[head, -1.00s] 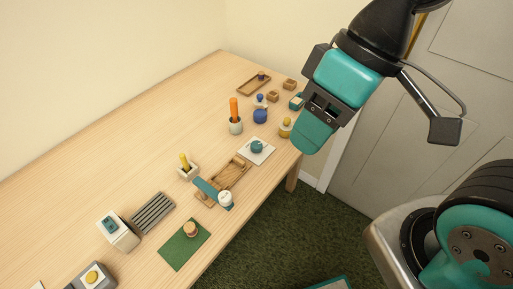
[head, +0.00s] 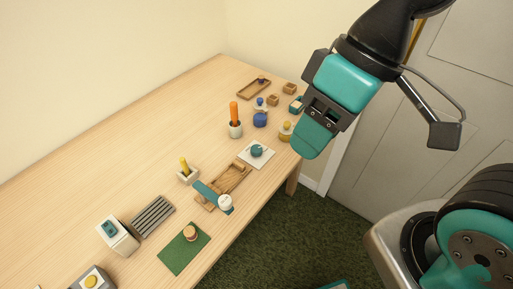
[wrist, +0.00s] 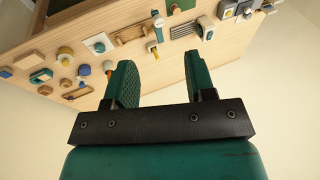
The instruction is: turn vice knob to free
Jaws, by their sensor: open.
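A low wooden vice-like block (head: 236,176) lies near the table's front edge in the head view. A teal bar (head: 206,190) crosses its near end, and a round white knob (head: 226,202) sits at the bar's end. I cannot tell the knob's setting. In the wrist view the wooden block (wrist: 131,32) is small and far off, beyond my fingers. My gripper (head: 312,138) hangs in the air right of the block, apart from everything. In the wrist view its two green fingers (wrist: 162,82) are spread with nothing between them.
A teal knob on a white plate (head: 265,161) is just behind the block. A green mat (head: 178,258) with a round wooden piece lies in front. A cup with an orange stick (head: 235,130) and a white holder with a yellow handle (head: 187,178) stand nearby.

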